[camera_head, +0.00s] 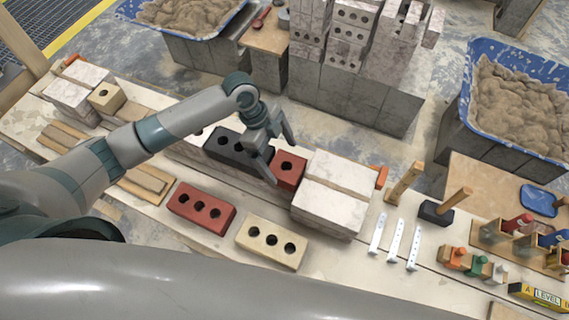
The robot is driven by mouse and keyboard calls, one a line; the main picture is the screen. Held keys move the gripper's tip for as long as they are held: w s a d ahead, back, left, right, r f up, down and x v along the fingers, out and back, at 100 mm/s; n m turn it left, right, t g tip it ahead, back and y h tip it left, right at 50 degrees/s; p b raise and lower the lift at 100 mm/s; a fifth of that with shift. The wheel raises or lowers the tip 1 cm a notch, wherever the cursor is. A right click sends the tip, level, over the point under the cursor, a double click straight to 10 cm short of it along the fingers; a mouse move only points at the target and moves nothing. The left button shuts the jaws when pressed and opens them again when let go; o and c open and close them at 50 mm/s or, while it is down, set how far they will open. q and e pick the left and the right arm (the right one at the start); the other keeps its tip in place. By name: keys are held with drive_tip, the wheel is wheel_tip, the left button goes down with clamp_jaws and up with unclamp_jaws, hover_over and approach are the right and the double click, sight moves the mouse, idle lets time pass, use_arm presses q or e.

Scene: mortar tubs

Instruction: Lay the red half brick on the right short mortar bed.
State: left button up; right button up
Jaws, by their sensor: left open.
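The red half brick (291,167), with one hole showing, sits in the wall row between a dark grey brick (228,145) and the white brick stack (325,211) at the right end. My left gripper (281,162) is open, its fingers at the near and far sides of the half brick. I cannot tell whether they touch it. No mortar shows beneath the half brick; whatever lies under it is hidden. My right gripper is not in view.
A red three-hole brick (201,206) and a cream brick (271,241) lie on the near plank. A tan half brick (107,97) sits at the left of the row. Blue mortar tubs (520,98) stand behind. White metal strips (395,242) lie right of the stack.

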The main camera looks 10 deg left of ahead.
use_arm(q)
drive_tip(key=b+v, duration=0.2)
drive_tip(key=v, duration=1)
drive_tip(key=shift+r, duration=0.2)
